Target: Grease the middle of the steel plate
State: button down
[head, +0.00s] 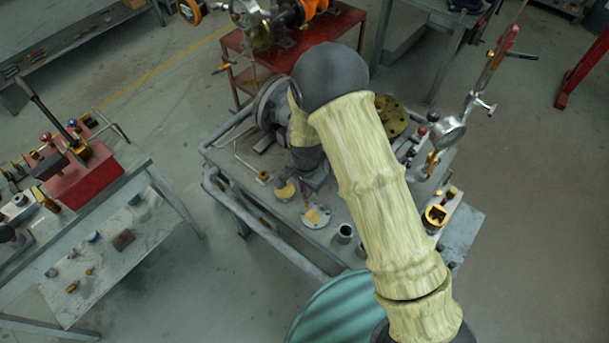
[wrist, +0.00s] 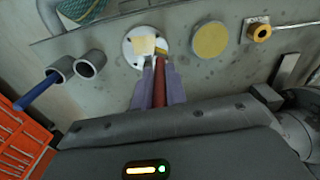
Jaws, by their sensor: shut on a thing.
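The steel plate (wrist: 133,58) is a pale round disc with holes around its rim, lying on the bench. A pale yellow square patch (wrist: 145,45) covers its middle. The plate also shows in the head view (head: 316,224). My gripper (wrist: 160,66) has its purple fingers shut on a brush with a red-brown handle (wrist: 160,82). The brush's yellowish tip (wrist: 164,49) is at the plate's edge, beside the patch; I cannot tell whether it touches. In the head view my gripper (head: 309,184) is partly hidden by my arm, just behind the plate.
A yellow-topped round tin (wrist: 211,40) stands beside the plate. Two grey cylinders (wrist: 90,62) stand on its other side. A brass-coloured nut piece (wrist: 260,30) lies farther right. An orange crate (wrist: 22,150) fills the lower left. The bench's pipe rail (head: 270,240) runs along its edge.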

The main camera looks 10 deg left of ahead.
notch_tip(320, 180, up, 2)
jog(key=shift+s+p, duration=0.15)
jog(key=shift+p, duration=0.35)
jog(key=shift+r+p, duration=0.55)
jog(key=shift+r, duration=0.25)
jog(key=shift+w+r+p, duration=0.25)
jog(key=shift+r+p, duration=0.1)
jog(key=shift+r, duration=0.1)
jog(key=shift+s, duration=0.25)
jog(key=shift+w, duration=0.2)
